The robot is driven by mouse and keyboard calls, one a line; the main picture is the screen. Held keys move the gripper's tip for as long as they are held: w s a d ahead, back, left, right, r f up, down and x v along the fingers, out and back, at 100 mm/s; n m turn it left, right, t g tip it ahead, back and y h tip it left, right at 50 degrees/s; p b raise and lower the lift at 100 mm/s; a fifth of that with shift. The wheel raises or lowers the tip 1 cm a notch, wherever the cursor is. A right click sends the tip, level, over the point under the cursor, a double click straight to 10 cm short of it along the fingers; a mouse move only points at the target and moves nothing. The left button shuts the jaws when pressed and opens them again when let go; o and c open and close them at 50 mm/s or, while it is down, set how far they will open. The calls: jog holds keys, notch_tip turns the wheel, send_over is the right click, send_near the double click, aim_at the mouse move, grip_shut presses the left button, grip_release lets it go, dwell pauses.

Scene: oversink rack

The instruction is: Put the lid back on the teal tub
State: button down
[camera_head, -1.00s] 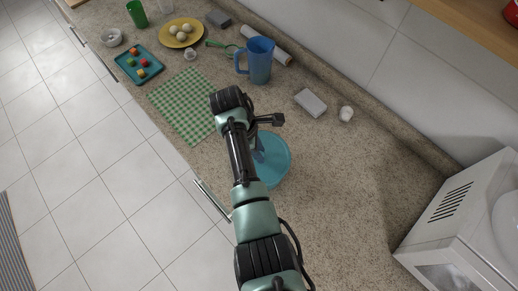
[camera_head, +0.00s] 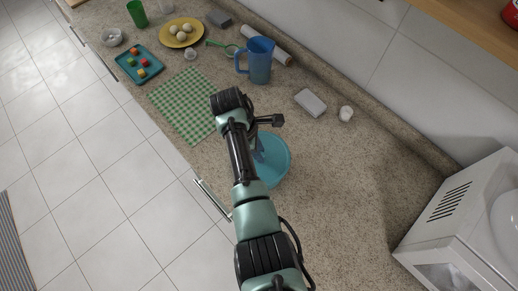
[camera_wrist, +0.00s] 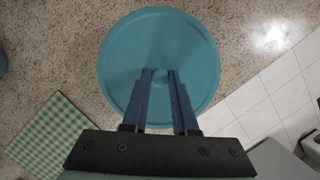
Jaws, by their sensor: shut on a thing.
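A round teal lid (camera_wrist: 160,30) with a raised rim and a small round knob (camera_wrist: 160,75) fills the middle of the wrist view. My gripper (camera_wrist: 161,78) is shut on the knob, one blue finger on each side. In the head view the teal disc (camera_head: 278,165) shows partly behind my arm, over the counter near its front edge, with my gripper (camera_head: 258,153) above it. I cannot make out the tub's wall; the lid and my arm may hide it. I cannot tell whether the lid rests on anything.
A green checked cloth (camera_head: 180,105) lies left of the lid. A blue pitcher (camera_head: 260,62), a light grey block (camera_head: 310,102) and a small white item (camera_head: 346,114) stand behind. A teal tray (camera_head: 130,62) and yellow plate (camera_head: 177,40) are farther off. A white microwave (camera_head: 465,220) is at right; counter before it is clear.

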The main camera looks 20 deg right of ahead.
jog(key=c, duration=0.6)
grip_release()
jog(key=shift+o, duration=0.2)
jog(key=o, duration=0.4)
jog(key=shift+o, duration=0.2)
jog(key=shift+r+p, duration=3.55)
jog(key=shift+p, duration=0.1)
